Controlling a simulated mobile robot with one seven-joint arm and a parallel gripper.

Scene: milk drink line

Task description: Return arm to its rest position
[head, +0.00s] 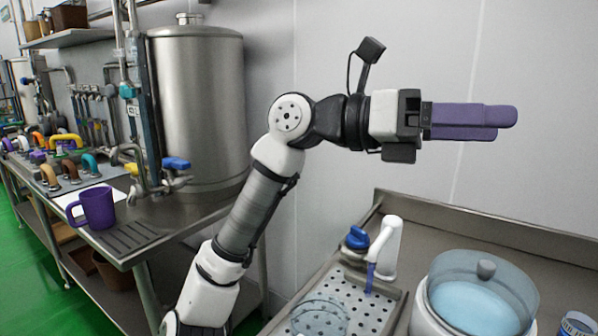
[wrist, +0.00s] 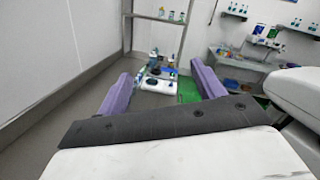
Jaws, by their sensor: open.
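My gripper (head: 515,117) has purple fingers and is raised in front of the pale wall in the head view, pointing right. In the wrist view its two purple fingers (wrist: 160,78) stand wide apart with nothing between them. My arm is bent, with the forearm about level, above the gap between the two steel counters. The gripper touches nothing.
A purple mug (head: 97,208) stands on the left counter near a steel tank (head: 198,100) with blue and yellow valve handles. On the right counter are a white tap (head: 386,245), a perforated drain tray (head: 372,312), and a clear-lidded vessel (head: 480,300). Space around the gripper is free.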

